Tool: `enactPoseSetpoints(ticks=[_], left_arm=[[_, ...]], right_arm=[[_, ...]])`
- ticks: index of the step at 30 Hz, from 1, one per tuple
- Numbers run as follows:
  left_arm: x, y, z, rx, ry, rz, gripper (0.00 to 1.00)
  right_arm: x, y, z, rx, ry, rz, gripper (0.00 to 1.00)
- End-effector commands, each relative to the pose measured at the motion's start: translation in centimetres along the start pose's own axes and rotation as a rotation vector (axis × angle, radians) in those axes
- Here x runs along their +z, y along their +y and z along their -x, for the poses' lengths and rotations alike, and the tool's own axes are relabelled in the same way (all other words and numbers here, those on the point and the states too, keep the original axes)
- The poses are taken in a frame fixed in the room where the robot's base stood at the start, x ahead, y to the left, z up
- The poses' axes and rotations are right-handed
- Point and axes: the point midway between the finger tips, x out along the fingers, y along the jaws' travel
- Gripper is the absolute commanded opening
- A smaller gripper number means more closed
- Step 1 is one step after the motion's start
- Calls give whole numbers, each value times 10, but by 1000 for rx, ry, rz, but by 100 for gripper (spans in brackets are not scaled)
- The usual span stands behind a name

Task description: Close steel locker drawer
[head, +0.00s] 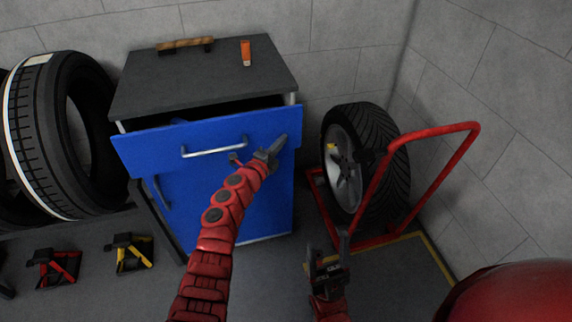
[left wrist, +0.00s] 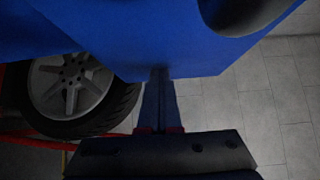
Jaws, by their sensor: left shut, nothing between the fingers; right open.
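The blue steel locker (head: 237,203) with a dark grey top stands against the wall. Its blue top drawer (head: 207,133) is pulled out part way, with a dark gap behind its front panel. The drawer has a silver bar handle (head: 214,148). My left gripper (head: 276,146) is shut and empty at the right part of the drawer front, right of the handle. In the left wrist view its fingers (left wrist: 158,100) reach the blue panel; I cannot tell whether they touch it. My right gripper (head: 328,256) is open and empty, low and right of the locker.
A wheel (head: 345,172) sits by a red tubular frame (head: 441,133) right of the locker. Large tyres (head: 40,130) stand at left. Red (head: 54,267) and yellow (head: 130,252) jack stands are on the floor. An orange object (head: 246,53) and a wooden-handled tool (head: 185,44) lie on top.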

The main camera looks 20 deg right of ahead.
Motion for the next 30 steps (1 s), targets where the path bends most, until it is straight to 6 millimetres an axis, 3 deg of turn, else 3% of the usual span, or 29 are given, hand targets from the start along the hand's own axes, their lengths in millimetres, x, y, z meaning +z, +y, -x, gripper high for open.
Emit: enactPoseSetpoints(ticks=[1, 15, 21, 30], left_arm=[[6, 5, -6, -4, -2, 0, 0], [42, 6, -43, -1, -2, 3, 0], [52, 2, -51, -2, -3, 1, 0], [57, -1, -55, 0, -4, -1, 0]], right_arm=[[3, -1, 16, 0, 0, 0, 64], [14, -4, 84, 0, 0, 0, 64], [17, -5, 101, 0, 0, 0, 64], [18, -5, 107, 0, 0, 0, 64]])
